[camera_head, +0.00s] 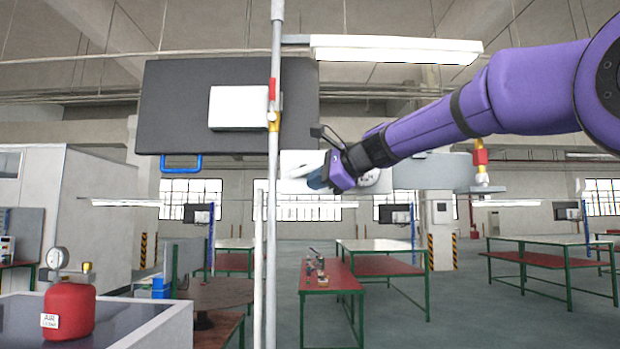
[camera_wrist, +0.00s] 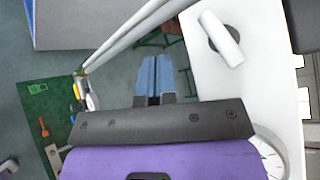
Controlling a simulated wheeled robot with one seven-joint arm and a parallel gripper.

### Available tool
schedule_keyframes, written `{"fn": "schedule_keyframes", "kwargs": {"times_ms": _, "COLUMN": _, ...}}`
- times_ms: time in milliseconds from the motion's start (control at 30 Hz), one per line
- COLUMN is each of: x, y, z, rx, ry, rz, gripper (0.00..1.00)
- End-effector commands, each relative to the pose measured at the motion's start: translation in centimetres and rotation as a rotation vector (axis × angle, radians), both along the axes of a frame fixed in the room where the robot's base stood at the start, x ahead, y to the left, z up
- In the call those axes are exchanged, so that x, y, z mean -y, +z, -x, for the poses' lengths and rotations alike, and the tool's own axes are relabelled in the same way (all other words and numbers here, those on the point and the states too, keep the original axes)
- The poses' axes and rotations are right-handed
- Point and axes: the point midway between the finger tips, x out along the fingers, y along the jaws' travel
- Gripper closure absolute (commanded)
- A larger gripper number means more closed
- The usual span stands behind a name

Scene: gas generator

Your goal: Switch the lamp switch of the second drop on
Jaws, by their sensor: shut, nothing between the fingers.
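My gripper (camera_head: 318,181) is in front of a pale panel (camera_head: 296,160), right of a vertical pole (camera_head: 273,200). Its blue fingers (camera_wrist: 158,75) are together and empty in the wrist view. There the panel's white face (camera_wrist: 205,85) lies just right of the fingers, and a white cylinder on a dark round base (camera_wrist: 222,40) stands out from it, apart from the fingertips. I cannot tell whether this is the lamp switch. A long lamp (camera_head: 395,50) hangs above my arm and looks bright. A round dial (camera_head: 372,180) shows beyond the gripper.
A black screen (camera_head: 190,110) hangs left of the pole, with a white box (camera_head: 238,108) before it. A red valve handle (camera_head: 272,89) is on the pole. A red air tank (camera_head: 68,311) stands lower left. Tables (camera_head: 330,270) stand below, with open floor around them.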

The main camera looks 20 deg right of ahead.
Motion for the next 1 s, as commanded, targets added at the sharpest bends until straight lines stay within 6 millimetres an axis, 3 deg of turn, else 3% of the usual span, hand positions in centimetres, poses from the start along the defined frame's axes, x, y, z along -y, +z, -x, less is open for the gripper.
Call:
{"fn": "schedule_keyframes", "kwargs": {"times_ms": 400, "x": 3.4, "y": -0.9, "z": 5.1, "rx": 0.001, "ry": -0.001, "rz": 0.001, "gripper": 1.00}}
{"fn": "schedule_keyframes", "kwargs": {"times_ms": 1000, "x": 3.9, "y": -1.0, "z": 5.9, "rx": 0.001, "ry": 0.001, "rz": 0.000, "gripper": 1.00}}
